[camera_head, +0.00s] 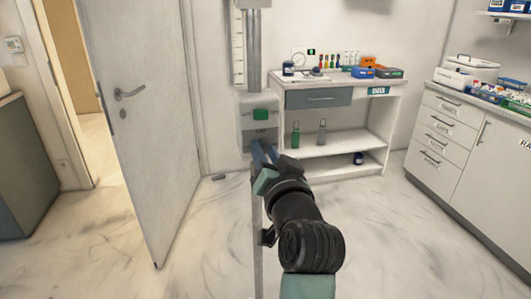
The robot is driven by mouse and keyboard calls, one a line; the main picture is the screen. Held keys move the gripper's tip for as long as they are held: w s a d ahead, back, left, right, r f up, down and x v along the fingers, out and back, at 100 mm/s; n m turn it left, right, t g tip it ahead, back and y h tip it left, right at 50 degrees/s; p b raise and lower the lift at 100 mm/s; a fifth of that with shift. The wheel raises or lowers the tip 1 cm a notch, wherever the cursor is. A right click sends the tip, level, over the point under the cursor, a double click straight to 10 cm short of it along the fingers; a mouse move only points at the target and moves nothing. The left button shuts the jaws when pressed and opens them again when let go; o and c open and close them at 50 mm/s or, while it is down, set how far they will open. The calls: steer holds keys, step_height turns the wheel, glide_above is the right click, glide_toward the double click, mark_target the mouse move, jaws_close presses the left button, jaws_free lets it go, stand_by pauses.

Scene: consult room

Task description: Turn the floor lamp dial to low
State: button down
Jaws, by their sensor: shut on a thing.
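The floor lamp's grey upright pole (254,55) rises in the middle of the view; its head is out of view. A pale control box (246,108) on the pole carries a green block (261,114) and a small dark label (261,131) below it. My gripper (264,152) reaches up to the lower part of this box. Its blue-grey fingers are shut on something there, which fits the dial. The dial itself is hidden behind the fingers, so its setting cannot be read.
A grey door (140,110) stands ajar at left. A white shelf unit (335,142) with bottles and boxes stands behind, to the right of the lamp. White drawers (437,135) line the right side. The marble floor (390,240) between is clear.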

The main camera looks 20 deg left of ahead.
steer(key=c, duration=0.6)
jaws_free()
steer(key=shift+s+d, duration=0.1)
steer(key=v, duration=1.2)
steer(key=shift+s+d+b, duration=0.2)
steer(key=shift+s+b, duration=0.05)
steer(key=shift+b, duration=0.1)
